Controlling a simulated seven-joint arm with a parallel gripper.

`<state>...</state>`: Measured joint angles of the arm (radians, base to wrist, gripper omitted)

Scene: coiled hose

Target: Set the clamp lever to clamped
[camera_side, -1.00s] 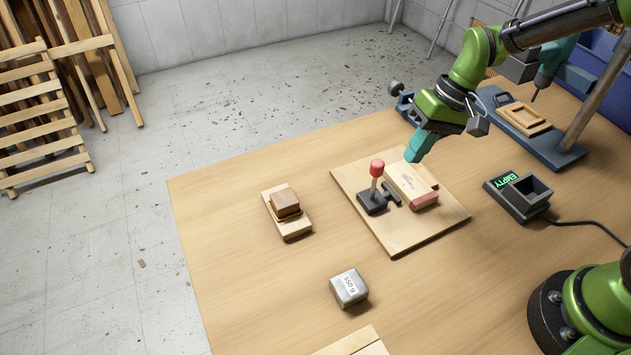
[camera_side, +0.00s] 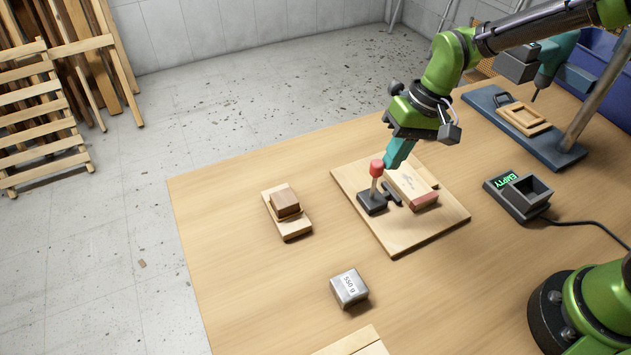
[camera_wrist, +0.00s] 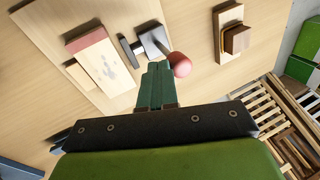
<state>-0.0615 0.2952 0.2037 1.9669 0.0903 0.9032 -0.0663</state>
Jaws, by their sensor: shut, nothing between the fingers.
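The clamp lever (camera_side: 375,178) has a red knob on a short metal stem and rises from a dark base. In the side view it looks upright. The base sits on a light wooden board (camera_side: 395,240), beside a wood block (camera_side: 408,184) with a reddish end. My gripper (camera_side: 393,165) is shut and empty, pointing down just behind the knob. In the wrist view the shut teal fingers (camera_wrist: 157,72) lie right beside the red knob (camera_wrist: 180,64). I cannot tell whether they touch it. The dark clamp bar (camera_wrist: 128,46) lies next to the wood block.
A small wooden stand with a brown block (camera_side: 285,203) is left of the board. A grey 550 g weight (camera_side: 349,288) is in front. A dark box with a green EMPTY display (camera_side: 520,194) and cable stands at right. A drill stand (camera_side: 545,140) is behind it.

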